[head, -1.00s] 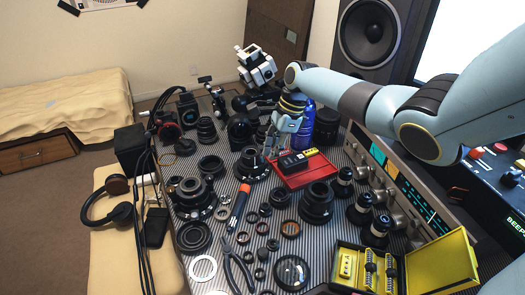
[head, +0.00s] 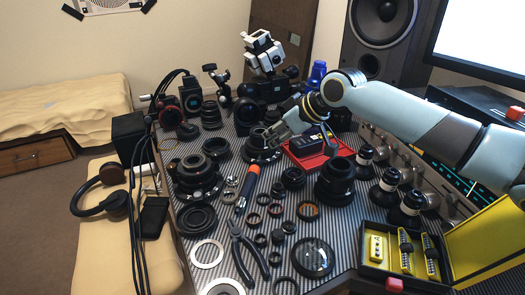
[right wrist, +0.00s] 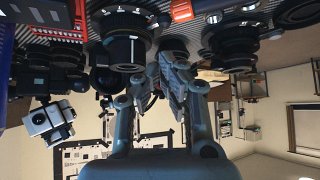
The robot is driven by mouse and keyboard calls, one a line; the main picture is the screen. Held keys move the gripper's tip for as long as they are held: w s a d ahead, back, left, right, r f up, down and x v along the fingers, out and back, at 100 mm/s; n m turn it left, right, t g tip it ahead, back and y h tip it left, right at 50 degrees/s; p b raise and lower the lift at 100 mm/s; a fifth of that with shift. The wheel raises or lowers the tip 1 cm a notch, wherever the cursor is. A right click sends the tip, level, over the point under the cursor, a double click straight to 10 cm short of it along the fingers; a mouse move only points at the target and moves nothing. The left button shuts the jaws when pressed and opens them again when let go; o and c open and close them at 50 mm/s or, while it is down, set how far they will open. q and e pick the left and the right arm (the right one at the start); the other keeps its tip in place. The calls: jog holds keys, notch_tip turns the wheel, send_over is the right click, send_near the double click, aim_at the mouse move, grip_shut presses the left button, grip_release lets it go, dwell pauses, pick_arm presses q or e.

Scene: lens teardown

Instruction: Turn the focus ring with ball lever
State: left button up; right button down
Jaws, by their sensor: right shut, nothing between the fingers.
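A black lens with white markings on its ring (head: 256,150) stands upright near the middle of the striped table, partly behind my right gripper. My right gripper (head: 275,137) is shut and empty, at the lens's upper right side in the head view. In the right wrist view, the shut fingers (right wrist: 178,72) are beside a black lens with white marks (right wrist: 123,30). I cannot tell whether they touch it. I cannot make out a ball lever on the ring. My left gripper is not in view.
A red tray (head: 310,161) with a black box (head: 306,144) lies right of the gripper. Other lenses, rings, an orange-tipped screwdriver (head: 246,187) and pliers (head: 244,250) crowd the table. A yellow case (head: 480,245) stands open at front right. Little table is free.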

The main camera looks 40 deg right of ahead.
aim_at(254, 150)
jog(key=b+x, duration=0.1)
jog(key=x, duration=0.8)
jog(key=shift+w+a+b, duration=0.1)
jog(key=shift+a+b, duration=0.05)
jog(key=shift+b, duration=0.2)
jog(key=shift+r, duration=0.1)
jog(key=shift+s+d+p, duration=0.25)
jog(key=shift+s+p, duration=0.3)
jog(key=shift+p, duration=0.05)
